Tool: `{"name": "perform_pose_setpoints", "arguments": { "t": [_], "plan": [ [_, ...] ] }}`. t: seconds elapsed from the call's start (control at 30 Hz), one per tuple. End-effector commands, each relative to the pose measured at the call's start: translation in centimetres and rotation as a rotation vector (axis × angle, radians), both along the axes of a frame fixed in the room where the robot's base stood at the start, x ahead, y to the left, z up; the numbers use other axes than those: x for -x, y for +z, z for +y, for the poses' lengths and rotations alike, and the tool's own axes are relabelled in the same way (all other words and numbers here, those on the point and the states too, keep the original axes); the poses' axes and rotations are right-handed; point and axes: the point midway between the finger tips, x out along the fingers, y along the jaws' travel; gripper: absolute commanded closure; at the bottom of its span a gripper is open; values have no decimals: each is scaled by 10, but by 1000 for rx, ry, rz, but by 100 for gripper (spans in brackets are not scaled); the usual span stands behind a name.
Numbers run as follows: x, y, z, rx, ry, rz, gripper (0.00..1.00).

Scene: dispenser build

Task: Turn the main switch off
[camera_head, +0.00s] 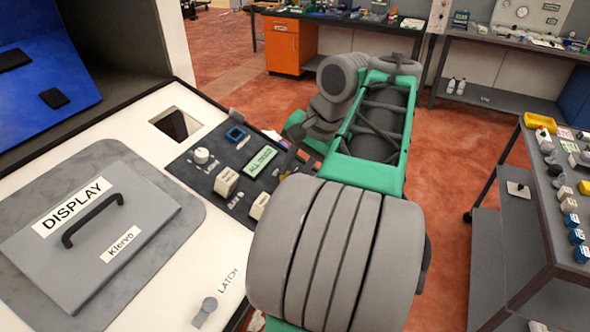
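A dark control panel (243,181) is set in the white console top, left of my arm. It carries a white round knob (201,157), two pale block-shaped switches, a blue square part (235,134) and a small greenish display reading "ALL GOOD" (261,161). No label that I can read marks the main switch, so I cannot tell which control it is. My arm covers the panel's right side. A dark part at the panel's right edge appears to be my gripper (290,157); its fingers are mostly hidden, and I cannot see whether it holds anything.
A grey lid marked DISPLAY (140,215) with a black handle lies on the console. A LATCH knob (205,311) is near the front edge. A cluttered dark workbench (545,215) stands at right. Red floor (450,180) between is clear.

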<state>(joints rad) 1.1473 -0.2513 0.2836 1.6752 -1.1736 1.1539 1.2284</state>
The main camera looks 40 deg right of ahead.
Motion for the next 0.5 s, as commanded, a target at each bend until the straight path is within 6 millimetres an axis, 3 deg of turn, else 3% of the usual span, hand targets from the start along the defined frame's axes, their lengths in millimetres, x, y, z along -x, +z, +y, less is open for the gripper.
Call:
{"name": "perform_pose_setpoints", "arguments": {
  "t": [0.3,0.5],
  "plan": [
    [0,0,0,0,0,0,100],
    [0,0,0,0,0,0,100]
  ]
}}
